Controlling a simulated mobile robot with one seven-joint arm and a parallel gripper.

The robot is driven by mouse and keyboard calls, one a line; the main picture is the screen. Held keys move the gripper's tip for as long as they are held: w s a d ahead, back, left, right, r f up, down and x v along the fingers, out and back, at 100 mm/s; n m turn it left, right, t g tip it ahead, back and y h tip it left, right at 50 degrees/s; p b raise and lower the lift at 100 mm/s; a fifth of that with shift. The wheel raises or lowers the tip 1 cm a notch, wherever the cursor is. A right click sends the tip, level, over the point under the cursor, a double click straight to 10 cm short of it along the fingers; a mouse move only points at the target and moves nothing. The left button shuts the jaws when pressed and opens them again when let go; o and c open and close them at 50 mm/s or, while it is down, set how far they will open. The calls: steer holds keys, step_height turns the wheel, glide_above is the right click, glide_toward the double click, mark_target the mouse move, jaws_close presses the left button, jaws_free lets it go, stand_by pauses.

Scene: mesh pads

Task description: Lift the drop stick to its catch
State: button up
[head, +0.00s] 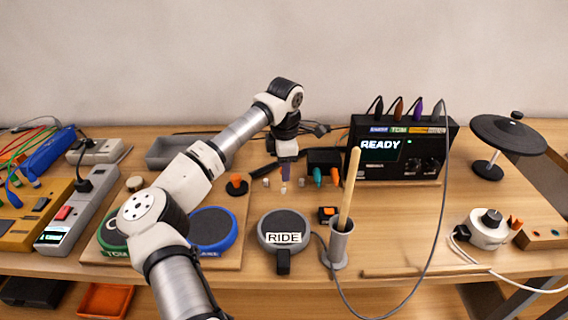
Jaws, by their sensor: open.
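A light wooden stick (350,185) stands tilted in a grey tube holder (341,245) near the front of the table, its top leaning right. A second thin wooden stick (425,270) lies flat along the front edge. I cannot tell from the picture which one is the drop stick, and no catch can be made out. My gripper (285,186) points down over the middle of the table, left of and behind the upright stick, apart from both sticks. It is open and small in view; its fingers are hard to make out.
A round RIDE pad (284,228) lies left of the holder. A black READY module (400,150) with cables stands behind; one grey cable loops down right of the stick. A black cymbal pad (507,134) and white round device (484,230) stand right. Blue pad (212,229) lies left.

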jaws_close()
steer(key=shift+r, duration=0.2)
